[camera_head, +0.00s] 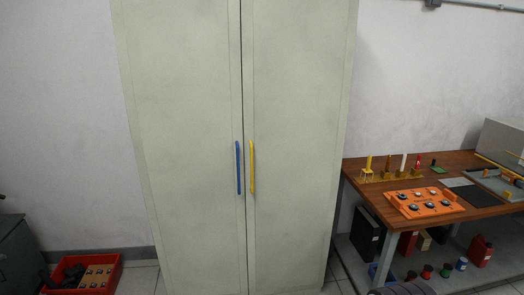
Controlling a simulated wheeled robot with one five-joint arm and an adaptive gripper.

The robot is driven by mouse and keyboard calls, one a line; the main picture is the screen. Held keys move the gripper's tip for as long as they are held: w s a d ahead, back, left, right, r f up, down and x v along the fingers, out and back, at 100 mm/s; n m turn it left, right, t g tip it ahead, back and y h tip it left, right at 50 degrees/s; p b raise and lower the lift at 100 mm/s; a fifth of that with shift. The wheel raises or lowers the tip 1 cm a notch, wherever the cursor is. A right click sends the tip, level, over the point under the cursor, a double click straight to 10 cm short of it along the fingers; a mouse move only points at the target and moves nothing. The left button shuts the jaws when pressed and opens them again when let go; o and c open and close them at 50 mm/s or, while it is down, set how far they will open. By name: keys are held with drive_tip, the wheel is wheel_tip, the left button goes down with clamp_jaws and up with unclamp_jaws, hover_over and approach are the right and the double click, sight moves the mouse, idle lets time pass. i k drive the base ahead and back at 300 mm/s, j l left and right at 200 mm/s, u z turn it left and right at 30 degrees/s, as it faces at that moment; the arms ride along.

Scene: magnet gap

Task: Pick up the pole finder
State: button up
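I cannot pick out the pole finder for certain at this distance. On the wooden workbench (478,211) at the right, several small upright tools with yellow, white and red parts stand in a row on a yellowish rack (390,178) at the back left. In front of them lies an orange tray (425,204) holding several dark round pieces. A small green item (438,169) with a dark part lies to the right of the rack. My gripper is not in view.
A tall pale cabinet (190,130) with shut doors, a blue handle (238,167) and a yellow handle (252,167), fills the middle. A red crate (104,264) stands on the floor at left. Boxes and small spools sit on the bench's lower shelf (405,262).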

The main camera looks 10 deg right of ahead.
sight(367, 170)
drive_tip(key=l+z, duration=0.25)
drive_tip(key=l, duration=0.4)
drive_tip(key=l+z, duration=0.25)
drive_tip(key=l, duration=0.4)
